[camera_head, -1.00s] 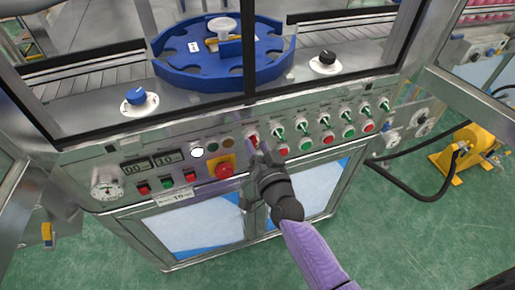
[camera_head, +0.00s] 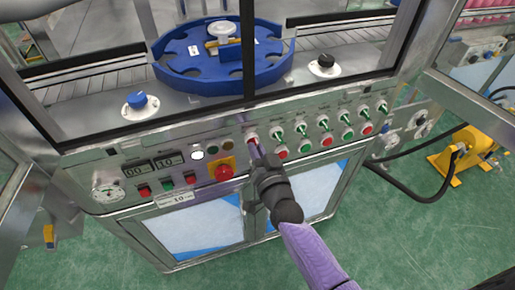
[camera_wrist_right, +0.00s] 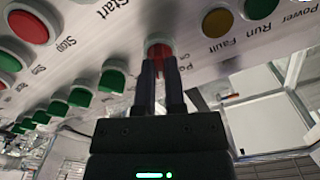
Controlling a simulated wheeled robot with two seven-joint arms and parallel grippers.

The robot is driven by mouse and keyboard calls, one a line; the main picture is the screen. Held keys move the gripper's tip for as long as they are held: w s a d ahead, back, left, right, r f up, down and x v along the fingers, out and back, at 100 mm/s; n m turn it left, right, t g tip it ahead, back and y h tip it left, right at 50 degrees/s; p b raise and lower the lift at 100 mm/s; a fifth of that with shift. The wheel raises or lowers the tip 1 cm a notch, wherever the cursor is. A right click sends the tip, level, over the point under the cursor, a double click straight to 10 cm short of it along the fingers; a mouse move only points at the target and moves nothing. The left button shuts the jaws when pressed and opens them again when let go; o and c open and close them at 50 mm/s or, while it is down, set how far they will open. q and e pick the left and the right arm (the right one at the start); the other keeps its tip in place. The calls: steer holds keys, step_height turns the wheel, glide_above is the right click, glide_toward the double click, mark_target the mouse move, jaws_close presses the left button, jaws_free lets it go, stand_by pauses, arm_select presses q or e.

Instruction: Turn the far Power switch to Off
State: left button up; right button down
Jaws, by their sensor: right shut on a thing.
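The red Power switch (camera_head: 251,136) is on the sloped steel control panel (camera_head: 120,172), left of the row of green switches. In the right wrist view the red switch (camera_wrist_right: 159,48) sits between the fingertips of my right gripper (camera_wrist_right: 159,64), with part of a label beginning "Po" beside it. My right gripper (camera_head: 255,148) is shut on this switch, its fingers pointing into the panel. The fingers hide part of the switch, and its exact angle is hard to tell. My left gripper does not show.
Several green switches (camera_head: 302,129) and red and green buttons (camera_head: 281,152) lie close on the right. A red emergency button (camera_head: 223,172) on a yellow plate sits just left of my gripper. A blue turntable (camera_head: 190,80) stands behind glass above the panel.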

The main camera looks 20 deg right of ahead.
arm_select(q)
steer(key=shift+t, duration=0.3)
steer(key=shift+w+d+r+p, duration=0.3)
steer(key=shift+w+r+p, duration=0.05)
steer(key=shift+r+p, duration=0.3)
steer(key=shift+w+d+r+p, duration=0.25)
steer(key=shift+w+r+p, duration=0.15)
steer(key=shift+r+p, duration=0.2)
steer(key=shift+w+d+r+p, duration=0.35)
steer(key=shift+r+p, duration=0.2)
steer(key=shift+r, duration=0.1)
arm_select(e)
steer(key=shift+n, duration=5.2)
steer(key=c, duration=0.7)
jaws_free()
arm_select(q)
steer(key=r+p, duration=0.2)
steer(key=p, duration=0.1)
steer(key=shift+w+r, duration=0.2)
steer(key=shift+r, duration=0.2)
arm_select(e)
steer(key=s, duration=1)
